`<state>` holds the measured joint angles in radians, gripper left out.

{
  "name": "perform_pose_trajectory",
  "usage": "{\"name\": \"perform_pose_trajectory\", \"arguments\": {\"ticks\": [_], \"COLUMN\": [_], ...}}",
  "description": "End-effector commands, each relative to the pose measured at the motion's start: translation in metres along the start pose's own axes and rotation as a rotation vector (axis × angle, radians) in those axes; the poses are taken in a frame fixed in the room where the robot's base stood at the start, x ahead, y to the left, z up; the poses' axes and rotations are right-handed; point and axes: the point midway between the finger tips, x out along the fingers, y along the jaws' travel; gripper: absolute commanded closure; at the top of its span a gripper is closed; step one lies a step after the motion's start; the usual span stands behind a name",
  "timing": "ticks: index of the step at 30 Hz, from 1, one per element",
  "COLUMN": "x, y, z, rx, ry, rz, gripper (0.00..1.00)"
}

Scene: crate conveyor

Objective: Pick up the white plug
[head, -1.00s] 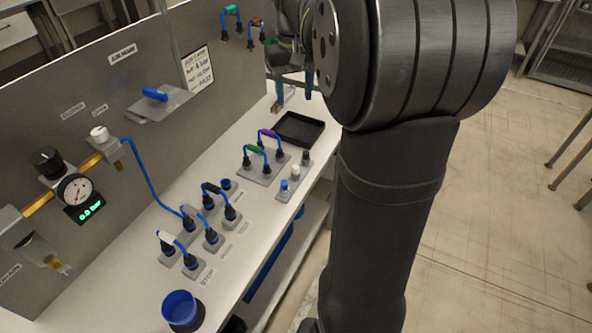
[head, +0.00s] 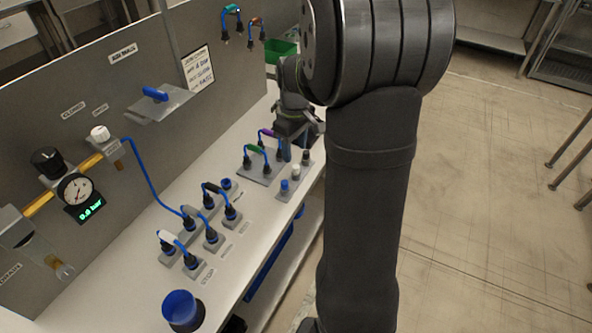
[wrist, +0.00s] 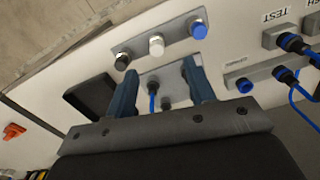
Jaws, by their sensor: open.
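The white plug (head: 296,171) stands upright in a small grey strip (head: 288,192) on the bench, between a blue plug (head: 284,185) and a black plug (head: 305,157). In the wrist view the white plug (wrist: 156,44) shows just beyond my fingertips, between their lines, with the black plug (wrist: 121,62) to its left and the blue plug (wrist: 199,30) to its right. My gripper (wrist: 160,72) is open and empty. In the head view my gripper (head: 295,150) hangs behind the strip, partly hidden by my arm, and its fingertips are hard to make out.
A block with green and purple cables (head: 257,172) stands close beside my gripper. Several blue-cabled connectors (head: 210,235) and a blue cup (head: 182,311) are nearer the front. A black tray (wrist: 92,96) shows in the wrist view. A grey panel (head: 60,120) backs the bench.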

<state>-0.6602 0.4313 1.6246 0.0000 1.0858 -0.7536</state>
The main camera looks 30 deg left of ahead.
Motion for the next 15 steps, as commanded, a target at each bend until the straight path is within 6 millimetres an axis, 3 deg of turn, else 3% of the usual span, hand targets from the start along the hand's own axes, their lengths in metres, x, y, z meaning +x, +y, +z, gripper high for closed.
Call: {"name": "perform_pose_trajectory", "arguments": {"ticks": [3, 10, 15], "x": [0.016, 0.033, 0.059], "y": [0.0, 0.001, 0.005], "z": [0.0, 0.001, 0.001], "rx": [0.001, 0.001, 0.001], "ry": [-0.001, -0.003, -0.002], "rz": [-0.001, -0.002, -0.002], "gripper": [0.51, 0.51, 0.51]}}
